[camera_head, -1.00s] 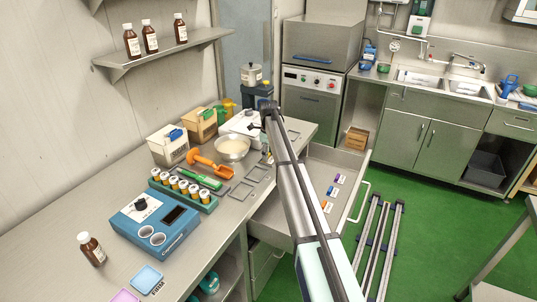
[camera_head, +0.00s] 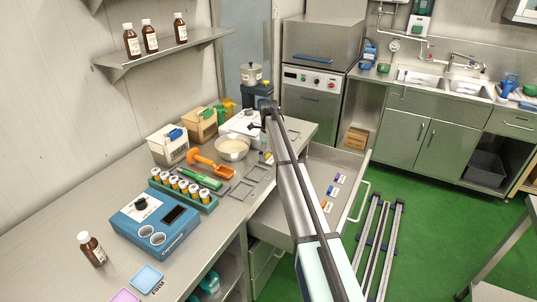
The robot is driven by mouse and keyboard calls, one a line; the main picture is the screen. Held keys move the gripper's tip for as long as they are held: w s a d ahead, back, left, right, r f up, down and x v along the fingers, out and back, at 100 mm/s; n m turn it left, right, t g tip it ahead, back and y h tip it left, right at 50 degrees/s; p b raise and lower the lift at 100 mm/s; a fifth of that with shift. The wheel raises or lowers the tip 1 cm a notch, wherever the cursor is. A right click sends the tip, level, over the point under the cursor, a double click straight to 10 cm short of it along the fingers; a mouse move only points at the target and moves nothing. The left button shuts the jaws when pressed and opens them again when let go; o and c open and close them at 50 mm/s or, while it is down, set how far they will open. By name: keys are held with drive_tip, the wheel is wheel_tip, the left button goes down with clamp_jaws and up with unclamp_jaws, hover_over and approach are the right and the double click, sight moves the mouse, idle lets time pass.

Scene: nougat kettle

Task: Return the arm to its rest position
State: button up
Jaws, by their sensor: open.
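My arm reaches up from the bottom of the view, over the open drawer (camera_head: 288,229), to the far part of the bench (camera_head: 108,222). My gripper (camera_head: 253,128) is at its far end, small and partly hidden by the arm, just above and behind the metal bowl (camera_head: 234,152) of pale contents. It is open, and I see nothing held in it. It appears apart from the bowl.
An orange scoop (camera_head: 208,166), a green tool (camera_head: 200,178), a rack of capped jars (camera_head: 184,190) and a blue device (camera_head: 154,224) crowd the bench. A brown bottle (camera_head: 92,249) stands near left. Rails (camera_head: 380,245) lie on the green floor.

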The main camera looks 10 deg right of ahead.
drive_tip(key=shift+r, duration=0.15)
drive_tip(key=shift+r+p, duration=1.4)
drive_tip(key=shift+r, duration=1.95)
